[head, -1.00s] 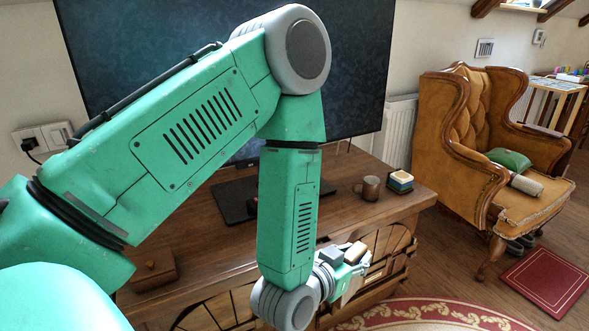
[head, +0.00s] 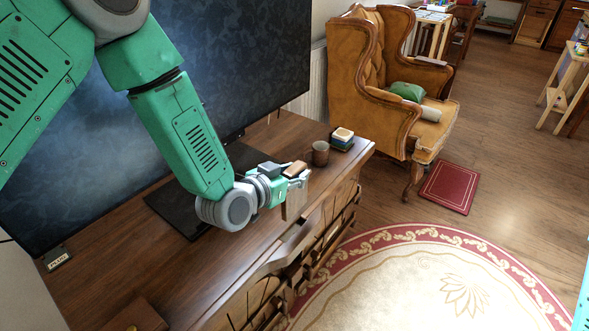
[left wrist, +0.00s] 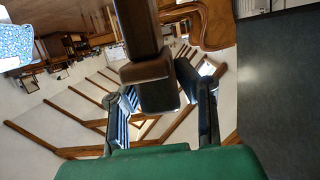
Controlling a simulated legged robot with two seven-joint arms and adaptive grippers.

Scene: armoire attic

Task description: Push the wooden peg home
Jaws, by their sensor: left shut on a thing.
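My left gripper (head: 298,180) is shut on a brown wooden piece (head: 295,168), which I take for the wooden peg. The gripper is above the front right part of the wooden cabinet (head: 110,270). A flat wooden part (head: 294,206) hangs below the fingers; I cannot tell whether it belongs to the held piece. In the left wrist view, the dark wooden piece (left wrist: 150,72) sits between the two fingers, with a longer wooden length beyond it. No hole for the peg can be made out. My right gripper is out of view.
A brown mug (head: 320,154) and a stack of coasters (head: 342,137) stand at the cabinet's right end. A large dark screen (head: 240,60) rises behind. A wooden box (head: 130,315) lies at the near left. An armchair (head: 350,85) and open floor are to the right.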

